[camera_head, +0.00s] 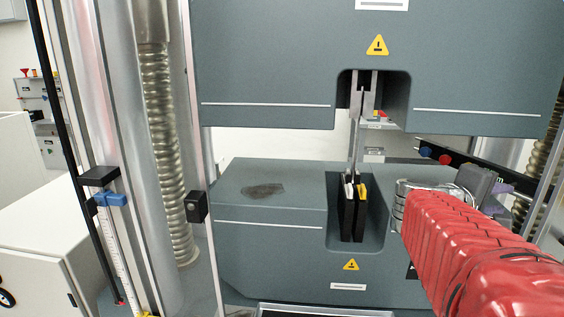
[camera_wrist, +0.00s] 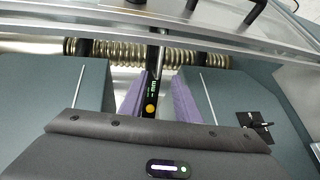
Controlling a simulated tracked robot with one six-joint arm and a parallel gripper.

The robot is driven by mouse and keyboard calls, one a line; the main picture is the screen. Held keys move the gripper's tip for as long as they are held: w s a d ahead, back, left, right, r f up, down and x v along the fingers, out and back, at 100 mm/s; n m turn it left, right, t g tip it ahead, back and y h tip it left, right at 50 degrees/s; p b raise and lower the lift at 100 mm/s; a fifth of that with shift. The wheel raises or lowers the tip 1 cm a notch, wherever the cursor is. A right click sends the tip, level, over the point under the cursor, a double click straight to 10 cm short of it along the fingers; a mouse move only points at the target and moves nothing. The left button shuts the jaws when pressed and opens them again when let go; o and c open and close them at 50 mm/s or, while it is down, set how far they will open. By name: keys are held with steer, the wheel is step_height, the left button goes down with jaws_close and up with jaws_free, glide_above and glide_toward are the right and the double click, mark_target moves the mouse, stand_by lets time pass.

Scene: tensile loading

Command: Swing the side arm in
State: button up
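A dark bar with red and blue knobs (camera_head: 434,154), which looks like the side arm, runs behind the right side of the machine in the head view. My gripper (camera_head: 497,190), at the end of my red-sleeved arm, is beside it at the right. In the wrist view a black bar with small green marks and a yellow round button (camera_wrist: 151,100) lies between my two purple fingers (camera_wrist: 157,95). The fingers stand apart on either side of it; a gap shows on the right. Whether the left finger touches the bar is unclear.
The upper grey crosshead (camera_head: 270,60) and lower grey block (camera_head: 262,200) stand ahead, with a thin specimen (camera_head: 354,140) between their grips. A ribbed column (camera_head: 163,130) is at left. A ribbed screw also crosses the wrist view (camera_wrist: 190,52). A white cabinet (camera_head: 30,260) is at far left.

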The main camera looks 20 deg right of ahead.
mark_target(521, 197)
steer(key=x, duration=1.3)
steer(key=shift+d, duration=0.15)
steer(key=shift+c, duration=0.6)
steer(key=shift+f, duration=0.1)
jaws_close()
